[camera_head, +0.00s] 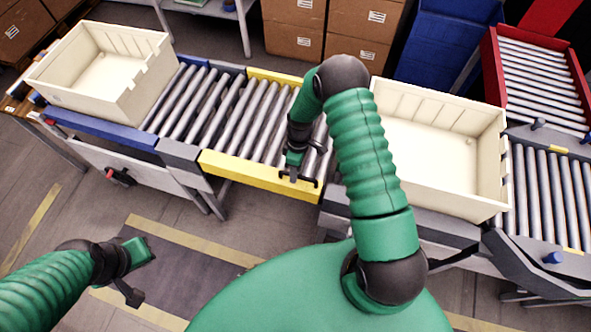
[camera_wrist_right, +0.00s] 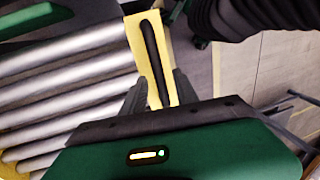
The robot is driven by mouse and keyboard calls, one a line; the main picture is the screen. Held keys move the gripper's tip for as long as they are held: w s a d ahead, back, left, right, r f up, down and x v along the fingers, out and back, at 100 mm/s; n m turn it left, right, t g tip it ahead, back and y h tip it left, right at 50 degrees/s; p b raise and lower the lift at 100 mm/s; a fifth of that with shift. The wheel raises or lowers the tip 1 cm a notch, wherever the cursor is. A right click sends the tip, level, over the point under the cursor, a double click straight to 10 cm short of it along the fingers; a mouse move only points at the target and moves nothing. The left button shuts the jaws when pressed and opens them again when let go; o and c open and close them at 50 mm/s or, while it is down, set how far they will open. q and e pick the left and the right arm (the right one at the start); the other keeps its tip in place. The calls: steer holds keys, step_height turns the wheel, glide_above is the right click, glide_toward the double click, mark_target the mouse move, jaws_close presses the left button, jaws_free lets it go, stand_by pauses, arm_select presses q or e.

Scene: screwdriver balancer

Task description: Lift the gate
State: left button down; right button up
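The gate is a yellow-framed roller section (camera_head: 225,168) of the conveyor, lying level between the left and right sections. My right gripper (camera_head: 299,181) is at the right part of its yellow front edge, with its fingers spread. In the right wrist view, a yellow bar with a long dark slot (camera_wrist_right: 152,60) runs between the fingers of my right gripper (camera_wrist_right: 160,88). Whether they touch the bar I cannot tell.
A cream crate (camera_head: 150,85) stands on the left conveyor section, and another crate (camera_head: 480,195) stands on the right section, close to the gate. A red-framed roller track (camera_head: 490,75) is at the upper right. Cardboard boxes (camera_head: 292,42) stand behind. Floor in front is clear.

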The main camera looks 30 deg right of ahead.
steer(key=shift+w+f, duration=0.1)
steer(key=shift+w, duration=0.15)
steer(key=c, duration=0.5)
steer(key=shift+s+a, duration=0.1)
jaws_close()
stand_by(0.5)
